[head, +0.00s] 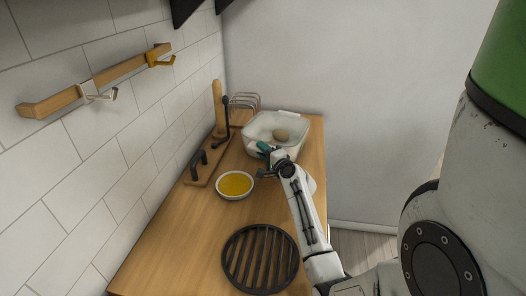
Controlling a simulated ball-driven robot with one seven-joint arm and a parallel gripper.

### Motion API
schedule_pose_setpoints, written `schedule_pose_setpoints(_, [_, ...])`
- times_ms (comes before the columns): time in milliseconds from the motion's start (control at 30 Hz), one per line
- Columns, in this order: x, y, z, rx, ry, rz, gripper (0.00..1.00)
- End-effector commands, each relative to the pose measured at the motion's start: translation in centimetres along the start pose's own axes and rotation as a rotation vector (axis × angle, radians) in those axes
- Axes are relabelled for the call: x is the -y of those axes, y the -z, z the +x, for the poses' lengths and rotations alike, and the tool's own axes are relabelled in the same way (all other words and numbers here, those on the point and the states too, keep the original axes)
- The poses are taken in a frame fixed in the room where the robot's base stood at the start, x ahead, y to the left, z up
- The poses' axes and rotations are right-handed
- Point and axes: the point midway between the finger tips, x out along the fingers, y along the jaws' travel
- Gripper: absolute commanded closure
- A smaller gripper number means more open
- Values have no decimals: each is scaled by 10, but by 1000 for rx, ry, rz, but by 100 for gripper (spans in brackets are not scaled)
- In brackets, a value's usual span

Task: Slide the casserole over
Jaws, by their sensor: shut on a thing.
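My wrist hides part of the near wall, and the exact grip is too small to see.
A white bowl of yellow liquid (235,184) stands just left of my gripper. A black round grate (260,259) lies nearer on the counter (185,246). Walls close off the left and back.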

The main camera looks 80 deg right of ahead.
Motion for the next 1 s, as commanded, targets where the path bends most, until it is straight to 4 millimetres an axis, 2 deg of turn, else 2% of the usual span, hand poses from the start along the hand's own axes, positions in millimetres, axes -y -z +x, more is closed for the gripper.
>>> schedule_pose_setpoints(100, [0, 0, 0, 0, -1, 0, 100])
schedule_pose_setpoints(1000, [-1, 0, 0, 0, -2, 1, 100])
